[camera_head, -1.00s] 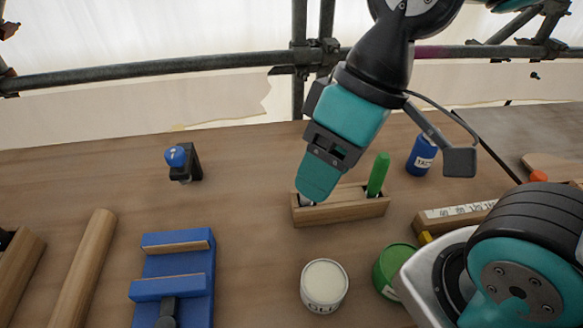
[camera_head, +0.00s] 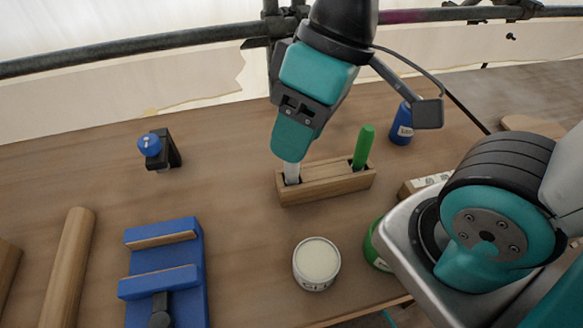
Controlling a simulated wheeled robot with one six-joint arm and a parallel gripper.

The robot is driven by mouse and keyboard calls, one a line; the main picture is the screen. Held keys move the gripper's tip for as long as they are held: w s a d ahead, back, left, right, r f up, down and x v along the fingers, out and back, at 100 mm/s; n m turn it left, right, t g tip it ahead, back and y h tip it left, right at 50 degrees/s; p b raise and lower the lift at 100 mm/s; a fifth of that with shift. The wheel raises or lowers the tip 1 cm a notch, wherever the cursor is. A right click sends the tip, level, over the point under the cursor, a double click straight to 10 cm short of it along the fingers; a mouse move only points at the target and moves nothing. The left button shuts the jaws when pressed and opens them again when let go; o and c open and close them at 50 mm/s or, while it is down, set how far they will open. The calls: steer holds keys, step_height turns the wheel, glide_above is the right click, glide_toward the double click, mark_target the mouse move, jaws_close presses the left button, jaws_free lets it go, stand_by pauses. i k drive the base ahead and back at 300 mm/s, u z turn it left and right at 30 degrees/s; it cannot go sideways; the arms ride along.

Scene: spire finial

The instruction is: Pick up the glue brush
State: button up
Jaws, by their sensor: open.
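A wooden holder (camera_head: 328,189) stands on the bench and bears two upright tools. A green handle (camera_head: 363,146) rises from its right end. A pale, whitish handle (camera_head: 292,174) stands in its left end, its upper part hidden behind my gripper. I cannot tell for sure which of the two is the glue brush, as the lower ends are inside the holder. My gripper (camera_head: 287,153) points down over the holder's left end, at the pale handle, with its jaws open. The near finger hides the space between them.
An open pot of cream-coloured content (camera_head: 317,262) stands in front of the holder, with a green can (camera_head: 375,245) to its right. A blue bottle (camera_head: 401,125) stands behind right. A blue vise-like fixture (camera_head: 165,272) and a blue-knobbed clamp (camera_head: 158,149) are left.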

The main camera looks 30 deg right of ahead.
mark_target(292, 170)
steer(key=k, duration=0.65)
steer(key=z, duration=1)
steer(key=i, duration=0.25)
steer(key=u, duration=0.05)
